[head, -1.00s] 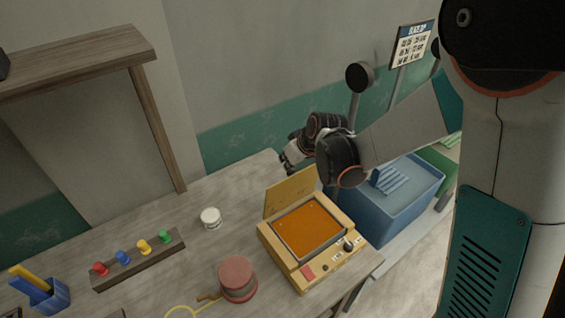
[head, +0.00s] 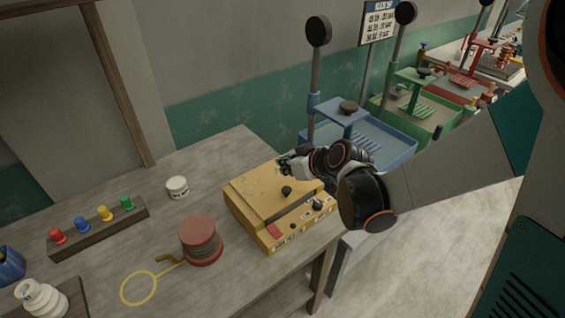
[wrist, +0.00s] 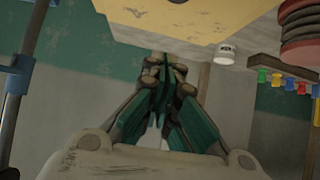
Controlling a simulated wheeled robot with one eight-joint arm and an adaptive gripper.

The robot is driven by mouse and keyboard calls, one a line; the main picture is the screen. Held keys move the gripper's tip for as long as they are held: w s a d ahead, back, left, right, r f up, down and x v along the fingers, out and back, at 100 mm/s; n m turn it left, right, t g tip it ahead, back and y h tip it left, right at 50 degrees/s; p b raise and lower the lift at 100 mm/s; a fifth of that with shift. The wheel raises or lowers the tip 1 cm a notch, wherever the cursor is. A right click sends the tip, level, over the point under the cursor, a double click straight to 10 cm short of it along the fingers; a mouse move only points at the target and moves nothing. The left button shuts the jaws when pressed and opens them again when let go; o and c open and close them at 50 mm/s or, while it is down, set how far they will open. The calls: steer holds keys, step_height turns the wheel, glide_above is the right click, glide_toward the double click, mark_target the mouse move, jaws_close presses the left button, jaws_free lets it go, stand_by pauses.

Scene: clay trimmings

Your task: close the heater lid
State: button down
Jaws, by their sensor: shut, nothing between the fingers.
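The heater (head: 275,205) is a yellow box on the table, with a red switch and dark knobs along its front. Its yellow lid (head: 262,190) lies down flat over the top, with a black knob on it, and the orange inside is covered. Whether the lid is fully seated I cannot tell. My gripper (head: 284,167) is at the lid's far right edge, shut and empty; contact is unclear. In the wrist view my gripper's fingers (wrist: 168,75) are together, with the yellow lid (wrist: 205,12) above them in the picture.
A red spool-like drum (head: 201,240), a white jar (head: 177,187) and a peg rack (head: 100,230) with coloured pegs stand left of the heater. A yellow ring (head: 138,289) lies in front. A blue press station (head: 370,140) stands behind to the right.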

steer(key=s+f+b, duration=0.1)
steer(key=f, duration=0.1)
steer(key=d+f+b, duration=0.1)
steer(key=f+b, duration=0.1)
steer(key=s+f+b, duration=0.1)
steer(key=f, duration=0.1)
steer(key=shift+s+d+f+b, duration=0.1)
steer(key=shift+s+d+b, duration=0.2)
steer(key=shift+d, duration=0.05)
steer(key=shift+s+d+f+b, duration=0.1)
steer(key=shift+s+f+b, duration=0.05)
steer(key=shift+f+b, duration=0.35)
steer(key=shift+s+d+f+b, duration=0.1)
steer(key=shift+f+b, duration=0.25)
steer(key=shift+f, duration=0.15)
step_height(320, 180, up, 4)
steer(key=p, duration=0.3)
glide_toward(289, 193)
steer(key=s+f, duration=0.1)
steer(key=s+d+f, duration=0.2)
steer(key=f, duration=0.1)
steer(key=shift+s, duration=0.1)
